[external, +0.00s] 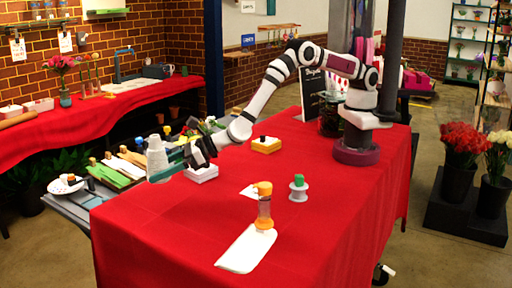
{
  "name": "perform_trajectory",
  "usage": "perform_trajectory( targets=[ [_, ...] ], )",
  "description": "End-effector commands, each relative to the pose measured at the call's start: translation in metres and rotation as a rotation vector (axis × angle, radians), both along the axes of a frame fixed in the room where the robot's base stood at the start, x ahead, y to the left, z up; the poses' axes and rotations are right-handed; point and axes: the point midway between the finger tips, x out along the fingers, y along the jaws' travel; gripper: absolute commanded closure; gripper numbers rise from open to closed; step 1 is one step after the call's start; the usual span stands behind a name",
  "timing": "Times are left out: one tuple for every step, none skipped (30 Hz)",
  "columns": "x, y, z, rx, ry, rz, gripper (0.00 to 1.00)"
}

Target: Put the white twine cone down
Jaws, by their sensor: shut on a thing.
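The white twine cone (157,157) is a pale, tapered, ridged shape at the left end of the red table (165,225). It looks upright. My gripper (177,162) reaches left from the arm and is shut on the cone's right side. The fingertips are small and partly lost against the cone. I cannot tell whether the cone's base touches anything or hangs just above the table's left edge.
Near the gripper are a white box (201,174) and a yellow box (266,146). The table's front left is clear.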

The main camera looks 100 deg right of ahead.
Motion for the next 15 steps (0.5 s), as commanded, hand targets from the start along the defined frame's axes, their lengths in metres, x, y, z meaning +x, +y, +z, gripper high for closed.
perform_trajectory(
  targets=[
    [0.005, -0.003, -0.002, 0.000, 0.001, 0.006, 0.83],
    [0.007, -0.003, -0.007, 0.000, 0.003, 0.009, 0.83],
    [0.008, -0.004, -0.016, -0.001, 0.004, 0.012, 0.83],
    [0.008, -0.004, -0.023, -0.001, 0.004, 0.013, 0.83],
    [0.008, -0.003, -0.029, 0.001, 0.005, 0.013, 0.83],
    [0.008, -0.003, -0.035, 0.001, 0.004, 0.014, 0.83],
    [0.008, -0.003, -0.042, 0.000, 0.004, 0.014, 0.83],
    [0.007, -0.003, -0.049, 0.000, 0.005, 0.014, 0.83],
    [0.007, -0.003, -0.058, 0.001, 0.004, 0.013, 0.83],
    [0.007, -0.003, -0.065, 0.002, 0.004, 0.012, 0.83],
    [0.008, -0.003, -0.069, 0.002, 0.003, 0.012, 0.83],
    [0.007, -0.003, -0.074, 0.002, 0.003, 0.013, 0.83],
    [0.007, -0.002, -0.076, 0.002, 0.002, 0.013, 0.83],
    [0.008, -0.002, -0.077, 0.003, 0.002, 0.013, 0.83],
    [0.008, -0.002, -0.078, 0.003, 0.001, 0.013, 0.83]
  ],
)
